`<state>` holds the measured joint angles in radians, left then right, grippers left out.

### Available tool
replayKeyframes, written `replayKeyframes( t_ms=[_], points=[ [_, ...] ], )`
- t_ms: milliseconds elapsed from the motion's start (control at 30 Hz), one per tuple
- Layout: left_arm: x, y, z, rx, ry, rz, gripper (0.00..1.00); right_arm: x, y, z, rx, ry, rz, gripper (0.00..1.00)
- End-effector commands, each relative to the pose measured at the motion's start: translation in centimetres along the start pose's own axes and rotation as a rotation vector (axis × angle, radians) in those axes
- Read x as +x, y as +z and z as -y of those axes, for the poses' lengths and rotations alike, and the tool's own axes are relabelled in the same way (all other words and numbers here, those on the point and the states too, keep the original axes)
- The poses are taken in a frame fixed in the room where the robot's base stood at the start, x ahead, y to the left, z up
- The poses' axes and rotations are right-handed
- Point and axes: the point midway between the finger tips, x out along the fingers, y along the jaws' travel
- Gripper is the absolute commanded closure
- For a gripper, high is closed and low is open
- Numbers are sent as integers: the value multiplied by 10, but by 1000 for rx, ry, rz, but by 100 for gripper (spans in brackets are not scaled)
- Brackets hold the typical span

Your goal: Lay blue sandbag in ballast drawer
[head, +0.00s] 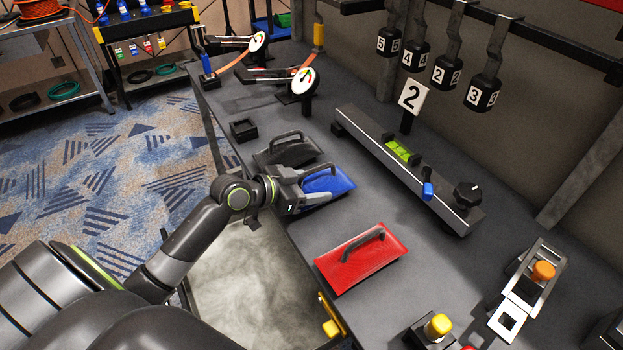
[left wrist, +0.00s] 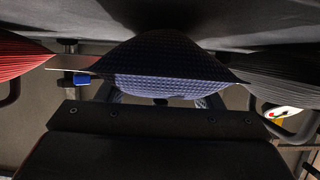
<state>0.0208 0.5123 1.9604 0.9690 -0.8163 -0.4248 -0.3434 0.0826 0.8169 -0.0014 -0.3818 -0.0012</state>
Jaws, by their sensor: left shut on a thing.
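The blue sandbag (head: 333,181) is on or just above the dark bench, between a black bag and a red bag; I cannot tell whether it touches the bench. My left gripper (head: 305,178) is shut on its handle, which the jaws mostly hide. In the left wrist view the blue sandbag (left wrist: 160,85) fills the middle. An open drawer-like bay (head: 235,290) with a pale, cloudy floor lies below the bench's front edge, partly behind my left arm. A yellow handle (head: 330,327) is at its right end. My right gripper does not show.
The black bag (head: 280,152) lies close behind the blue one, and the red bag (head: 362,260) lies nearer. A long level rail (head: 385,155) with a knob and a numbered sign stands farther in. Gauges (head: 303,82) stand at the back, and a yellow button (head: 438,325) in front.

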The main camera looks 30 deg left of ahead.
Motion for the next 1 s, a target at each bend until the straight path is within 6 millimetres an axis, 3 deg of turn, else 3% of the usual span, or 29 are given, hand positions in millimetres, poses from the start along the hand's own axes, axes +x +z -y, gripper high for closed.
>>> replayKeyframes(
  t_ms=[300, 333, 500, 867, 1000],
  points=[
    [1, -2, 0, 3, 0, -10, 100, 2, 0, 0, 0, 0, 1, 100],
    [1, 2, 0, 1, 0, -1, 39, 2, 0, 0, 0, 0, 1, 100],
    [1, 1, 0, 0, 0, -1, 18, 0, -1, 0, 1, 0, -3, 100],
    [-2, -2, 0, 1, 0, -1, 18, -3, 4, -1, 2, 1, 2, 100],
    [-17, 0, 1, 4, -3, 1, 18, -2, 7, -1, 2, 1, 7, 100]
  ],
)
